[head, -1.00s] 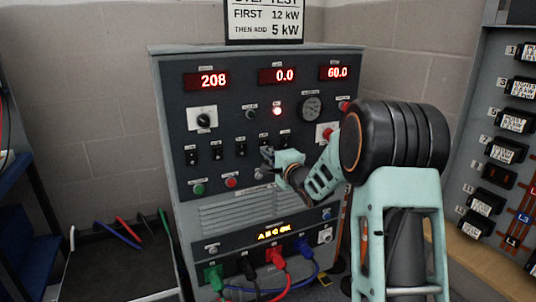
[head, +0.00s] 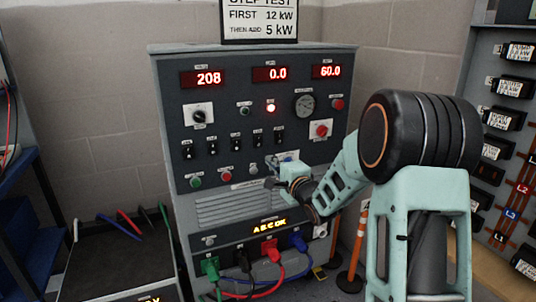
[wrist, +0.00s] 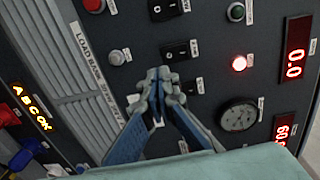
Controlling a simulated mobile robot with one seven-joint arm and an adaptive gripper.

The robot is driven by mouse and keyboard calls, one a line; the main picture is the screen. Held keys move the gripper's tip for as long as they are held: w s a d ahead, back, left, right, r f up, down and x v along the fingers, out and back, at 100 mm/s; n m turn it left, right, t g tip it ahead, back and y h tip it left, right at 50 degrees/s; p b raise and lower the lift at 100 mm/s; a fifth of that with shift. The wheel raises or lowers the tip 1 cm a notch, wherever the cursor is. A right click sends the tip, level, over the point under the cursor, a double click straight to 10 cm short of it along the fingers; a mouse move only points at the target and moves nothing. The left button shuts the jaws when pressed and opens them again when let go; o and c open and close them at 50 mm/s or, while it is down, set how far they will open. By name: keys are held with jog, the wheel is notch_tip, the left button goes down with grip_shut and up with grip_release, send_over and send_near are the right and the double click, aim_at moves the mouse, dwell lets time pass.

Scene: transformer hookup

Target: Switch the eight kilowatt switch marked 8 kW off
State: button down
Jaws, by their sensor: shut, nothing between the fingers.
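A row of black rocker switches crosses the dark load bank panel (head: 305,150) in the head view. The kW labels are too small to read, so I cannot tell which switch is marked 8 kW. The row's rightmost switch (head: 280,136) and the one left of it (head: 258,138) are uncovered. In the wrist view, two rockers (wrist: 168,10) (wrist: 180,50) show clearly, and another (wrist: 193,87) sits just beside my fingertips. My gripper (head: 272,183) is shut and empty, below the switch row; its fingertips (wrist: 157,82) also show in the wrist view. Contact cannot be told.
Displays read 208 (head: 204,78), 0.0 (head: 271,73) and 60.0. A red lamp (head: 271,107) is lit. A rotary knob (head: 198,116), a gauge (head: 304,105) and a red-knobbed switch (head: 321,130) surround the row. Coloured cables (head: 275,262) plug in below. A rack stands right.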

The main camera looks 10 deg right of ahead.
jog(key=shift+f+p+v, duration=0.15)
jog(key=shift+f+v, duration=0.05)
jog(key=shift+v, duration=1.05)
jog(key=shift+f+p+v, duration=0.15)
jog(key=shift+f+v, duration=0.1)
jog(key=shift+v, duration=0.95)
